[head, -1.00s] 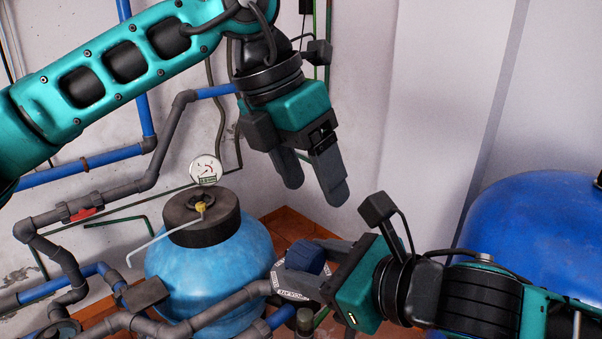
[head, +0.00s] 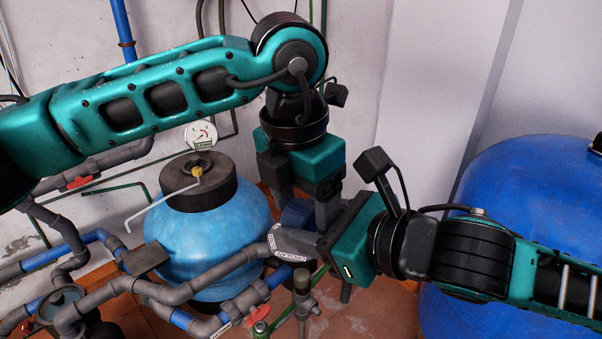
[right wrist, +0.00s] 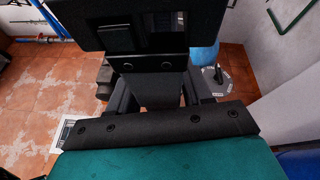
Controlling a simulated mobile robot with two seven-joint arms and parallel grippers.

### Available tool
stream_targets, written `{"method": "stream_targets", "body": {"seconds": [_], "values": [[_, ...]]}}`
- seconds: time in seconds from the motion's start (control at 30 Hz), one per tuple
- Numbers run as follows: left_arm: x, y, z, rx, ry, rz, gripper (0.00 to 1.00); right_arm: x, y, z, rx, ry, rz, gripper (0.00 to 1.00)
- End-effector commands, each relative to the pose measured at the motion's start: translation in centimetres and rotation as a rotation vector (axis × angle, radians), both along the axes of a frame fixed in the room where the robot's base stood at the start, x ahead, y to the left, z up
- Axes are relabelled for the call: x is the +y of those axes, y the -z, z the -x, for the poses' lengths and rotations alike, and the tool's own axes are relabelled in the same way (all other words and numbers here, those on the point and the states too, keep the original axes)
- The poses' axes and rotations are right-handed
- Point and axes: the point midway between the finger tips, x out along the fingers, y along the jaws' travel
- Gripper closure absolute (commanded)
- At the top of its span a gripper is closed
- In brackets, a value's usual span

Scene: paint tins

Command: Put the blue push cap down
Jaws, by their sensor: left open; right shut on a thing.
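The blue push cap (head: 297,213) is dark blue and held in the air in front of the light-blue tank. My right gripper (head: 301,236) is shut on it, coming in from the right. My left gripper (head: 299,203) points down right over the cap, open, with a finger to each side of it. I cannot tell whether its fingers touch the cap. In the right wrist view, dark gripper parts (right wrist: 140,35) fill the upper middle and hide the cap.
The light-blue tank (head: 215,235) with a black top and pressure gauge (head: 201,134) stands behind. Grey and blue pipes (head: 150,290) run in front of it. A large blue tank (head: 545,200) is at the right. Terracotta floor (head: 385,310) shows below.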

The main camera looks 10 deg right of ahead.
Motion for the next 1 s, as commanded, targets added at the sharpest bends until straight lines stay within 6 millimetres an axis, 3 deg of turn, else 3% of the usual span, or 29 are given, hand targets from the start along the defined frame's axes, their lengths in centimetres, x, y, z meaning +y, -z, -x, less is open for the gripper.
{"method": "stream_targets", "body": {"seconds": [0.17, 0.47, 1.0], "values": [[-0.09, 1.25, -0.06, 0.001, 0.001, -0.001, 0.29, 0.00, -0.02, 0.00, -0.001, 0.000, -0.001, 0.87], [-0.12, 1.41, -0.09, 0.000, 0.001, 0.000, 0.29, 0.01, -0.02, 0.00, 0.000, 0.000, 0.000, 0.87], [-0.20, 1.37, 0.00, 0.001, 0.003, 0.002, 0.81, 0.00, -0.01, -0.02, 0.000, 0.000, 0.000, 0.87]]}}
